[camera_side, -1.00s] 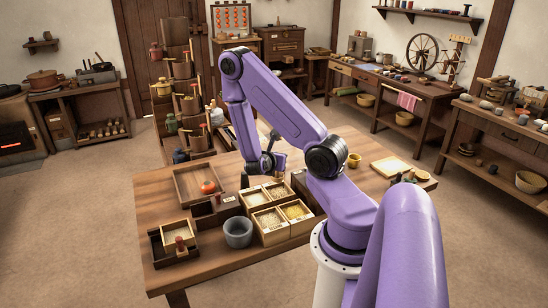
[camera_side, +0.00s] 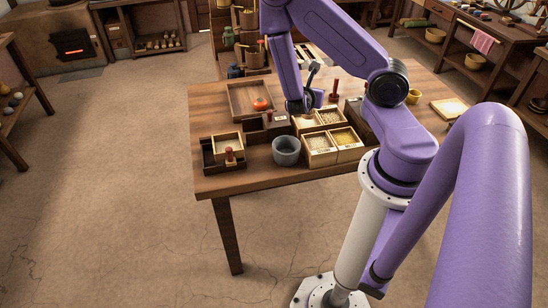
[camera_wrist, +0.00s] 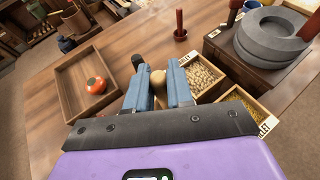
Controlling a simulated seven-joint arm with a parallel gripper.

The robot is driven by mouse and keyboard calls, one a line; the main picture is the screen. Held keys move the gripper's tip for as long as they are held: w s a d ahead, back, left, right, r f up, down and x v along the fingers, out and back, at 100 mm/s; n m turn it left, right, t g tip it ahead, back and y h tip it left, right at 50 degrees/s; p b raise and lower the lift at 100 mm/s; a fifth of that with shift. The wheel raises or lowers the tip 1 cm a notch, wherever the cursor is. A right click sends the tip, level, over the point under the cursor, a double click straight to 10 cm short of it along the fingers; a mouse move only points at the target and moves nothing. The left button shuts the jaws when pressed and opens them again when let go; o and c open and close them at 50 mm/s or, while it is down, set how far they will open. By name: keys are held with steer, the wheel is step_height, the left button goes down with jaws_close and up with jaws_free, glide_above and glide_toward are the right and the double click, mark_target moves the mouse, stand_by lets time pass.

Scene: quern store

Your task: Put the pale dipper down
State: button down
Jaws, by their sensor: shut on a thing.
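In the wrist view my gripper (camera_wrist: 160,92) has its two blue-grey fingers closed around a pale, rounded wooden piece, which I take to be the pale dipper (camera_wrist: 158,78). Most of it is hidden between the fingers. A dark rounded end (camera_wrist: 138,62) shows just beyond the left finger; I cannot tell whether it belongs to the dipper. In the side view my gripper (camera_side: 297,108) hangs low over the table, between the shallow wooden tray and the grain boxes. I cannot tell there whether the dipper touches the table.
The wooden tray (camera_wrist: 62,92) holds a red-orange round item (camera_wrist: 96,85). Grain boxes (camera_side: 320,142) and a grey bowl (camera_side: 286,151) stand in front. A grey stone quern (camera_wrist: 272,38) and red peg (camera_wrist: 180,30) stand beyond.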

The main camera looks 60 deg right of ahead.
steer(key=w+a+f+n+t+y, duration=0.2)
steer(key=a+n+t, duration=0.1)
steer(key=a, duration=0.6)
steer(key=w+a+f+n+t+y, duration=0.1)
steer(key=w+a+f+n+t, duration=0.15)
steer(key=a, duration=0.65)
steer(key=shift+n+t, duration=0.35)
steer(key=shift+w+a+f, duration=0.1)
steer(key=shift+f, duration=1.55)
steer(key=shift+a+f, duration=0.1)
steer(key=shift+f, duration=1.55)
steer(key=c, duration=1)
jaws_free()
steer(key=shift+f, duration=0.1)
